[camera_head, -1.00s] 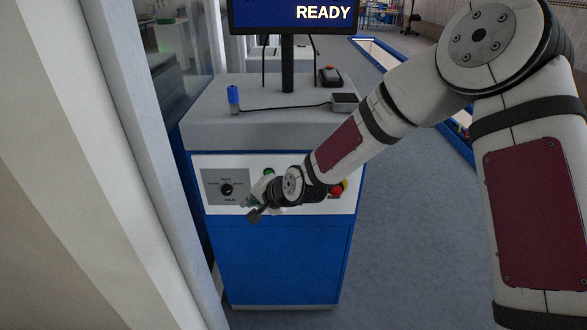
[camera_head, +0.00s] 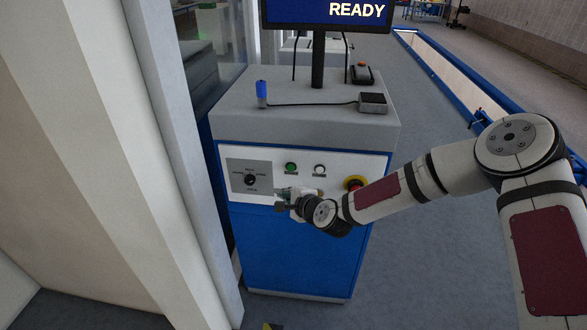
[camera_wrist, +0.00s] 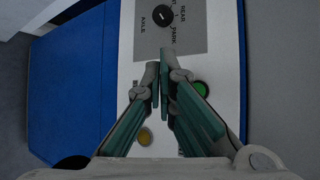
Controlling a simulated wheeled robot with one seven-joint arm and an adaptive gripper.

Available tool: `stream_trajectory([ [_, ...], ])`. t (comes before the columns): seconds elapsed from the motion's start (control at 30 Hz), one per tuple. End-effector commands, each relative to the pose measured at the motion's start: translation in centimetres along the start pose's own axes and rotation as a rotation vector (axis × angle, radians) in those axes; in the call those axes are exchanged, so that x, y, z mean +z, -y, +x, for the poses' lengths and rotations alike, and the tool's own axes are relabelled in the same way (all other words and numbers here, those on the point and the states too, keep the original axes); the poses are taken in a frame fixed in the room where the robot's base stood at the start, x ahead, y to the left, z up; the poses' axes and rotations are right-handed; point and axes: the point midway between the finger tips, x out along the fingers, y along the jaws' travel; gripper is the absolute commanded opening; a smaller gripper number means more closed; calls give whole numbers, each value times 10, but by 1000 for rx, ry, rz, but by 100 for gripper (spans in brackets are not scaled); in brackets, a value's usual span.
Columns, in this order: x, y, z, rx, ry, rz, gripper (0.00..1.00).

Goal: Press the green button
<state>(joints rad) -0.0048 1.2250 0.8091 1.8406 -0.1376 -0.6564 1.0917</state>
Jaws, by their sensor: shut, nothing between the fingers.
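The green button (camera_head: 291,167) is a round button on the white panel of the blue console, right of a black rotary knob. It also shows in the wrist view (camera_wrist: 201,88), right of my fingers and partly covered by one. My gripper (camera_head: 281,203) is in front of the panel, lower than the green button in the head view. In the wrist view my fingertips (camera_wrist: 161,72) are together, empty, and between the knob and the button's level, off to the button's left. I cannot tell their exact gap to the panel.
The panel also has the knob (camera_head: 250,179), a white button (camera_head: 320,170) and a red and yellow stop button (camera_head: 355,183) close to my arm. A yellowish round part (camera_wrist: 145,137) shows beside my finger. A screen (camera_head: 330,12) reads READY. A wall stands left.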

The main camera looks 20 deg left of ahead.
Motion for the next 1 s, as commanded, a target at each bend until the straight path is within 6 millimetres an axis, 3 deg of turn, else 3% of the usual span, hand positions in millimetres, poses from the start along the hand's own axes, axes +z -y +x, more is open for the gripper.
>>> stream_trajectory([
  [0.23,-6,4,7,0,0,-3,0],
  [0.7,-37,33,49,0,0,-4,0],
  [1.0,-45,44,61,1,0,-2,0],
])
